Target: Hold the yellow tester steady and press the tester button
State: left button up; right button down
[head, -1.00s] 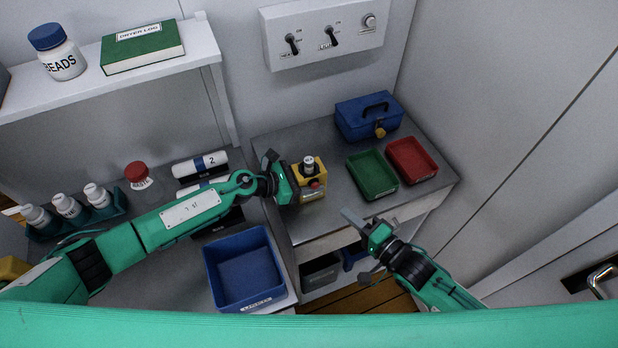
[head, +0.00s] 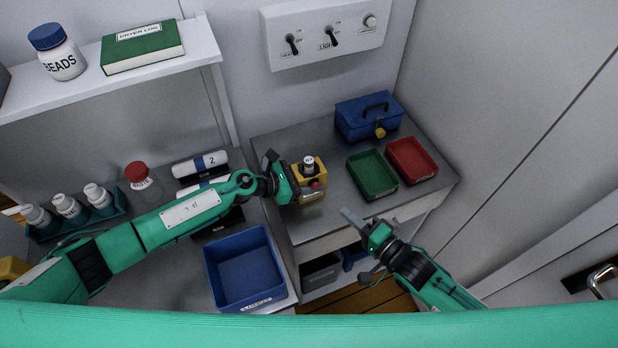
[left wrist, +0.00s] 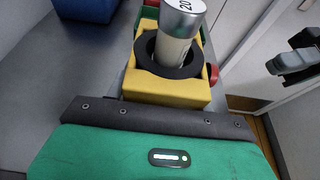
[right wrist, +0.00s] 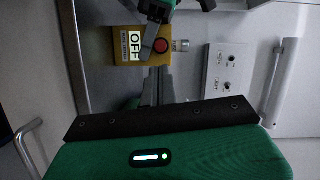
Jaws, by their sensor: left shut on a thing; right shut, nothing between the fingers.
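In the left wrist view the tester (left wrist: 176,90) and the silver cap (left wrist: 184,14) marked 20 are close. My left gripper (head: 292,184) is shut on the tester from its left side. The red button (right wrist: 160,46) faces the front beside a display (right wrist: 135,44) reading OFF in the right wrist view. My right gripper (head: 350,219) is shut and empty, in front and to the right of the tester, apart from the button.
A green tray (head: 372,174) and a red tray (head: 411,159) lie right of the tester. A blue box (head: 368,116) with a padlock stands behind them. A blue bin (head: 244,268) is at the front left. A switch panel (head: 325,34) is on the wall.

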aim_at(315, 186)
jog(key=shift+w, duration=0.1)
jog(key=w+a+m+g, duration=0.1)
jog(key=w+a+g, duration=0.4)
jog(key=g, duration=0.1)
jog(key=shift+w+a+g, duration=0.3)
jog(key=shift+a+g, duration=0.05)
jog(key=shift+g, duration=0.05)
dwell(0.9)
jog(key=shift+w, duration=0.1)
dwell(1.8)
